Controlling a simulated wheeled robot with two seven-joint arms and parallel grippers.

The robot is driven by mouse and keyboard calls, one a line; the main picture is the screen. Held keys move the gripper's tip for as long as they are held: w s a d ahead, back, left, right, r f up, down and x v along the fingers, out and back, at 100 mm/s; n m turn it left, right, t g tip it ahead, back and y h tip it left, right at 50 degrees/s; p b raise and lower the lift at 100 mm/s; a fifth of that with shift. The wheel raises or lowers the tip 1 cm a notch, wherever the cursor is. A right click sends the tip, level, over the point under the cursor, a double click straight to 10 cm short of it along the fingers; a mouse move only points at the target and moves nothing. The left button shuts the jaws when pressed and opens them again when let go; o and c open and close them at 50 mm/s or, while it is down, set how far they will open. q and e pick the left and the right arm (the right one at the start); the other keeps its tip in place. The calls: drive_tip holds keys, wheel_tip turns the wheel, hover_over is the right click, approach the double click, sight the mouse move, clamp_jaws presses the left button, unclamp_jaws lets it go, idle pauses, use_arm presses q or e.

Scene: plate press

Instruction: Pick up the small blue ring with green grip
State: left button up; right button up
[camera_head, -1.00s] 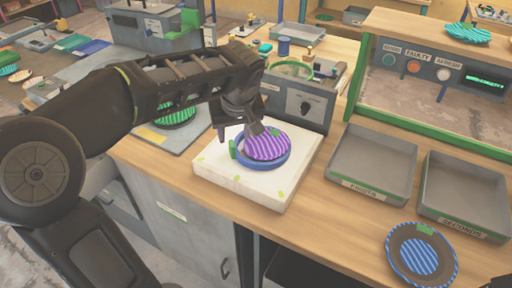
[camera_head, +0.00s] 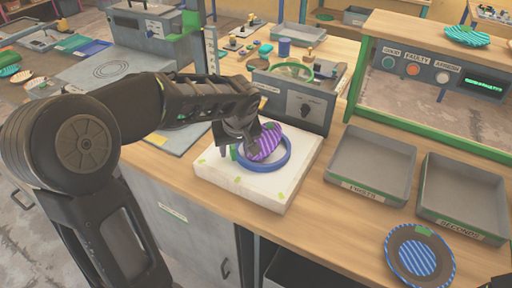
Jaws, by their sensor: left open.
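The small blue ring (camera_head: 283,164) lies on a white block (camera_head: 240,189) on the bench. Its green grip (camera_head: 233,152) is at the left side, partly hidden by my left gripper. A purple striped disc (camera_head: 266,144) is within the ring and looks tilted, with a green patch at its top. My left gripper (camera_head: 243,149) is open at the ring's left side, beside the grip and the disc's left edge. Whether it touches either is unclear. My right gripper is not in view.
Two grey trays, one labelled FIRSTS (camera_head: 370,165) and one labelled SECONDS (camera_head: 462,198), stand to the right. A brown plate with a blue striped disc (camera_head: 420,255) lies in front. A grey machine with a green ring (camera_head: 293,71) stands behind the block.

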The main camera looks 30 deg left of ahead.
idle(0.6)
use_arm(q)
clamp_jaws()
idle(0.3)
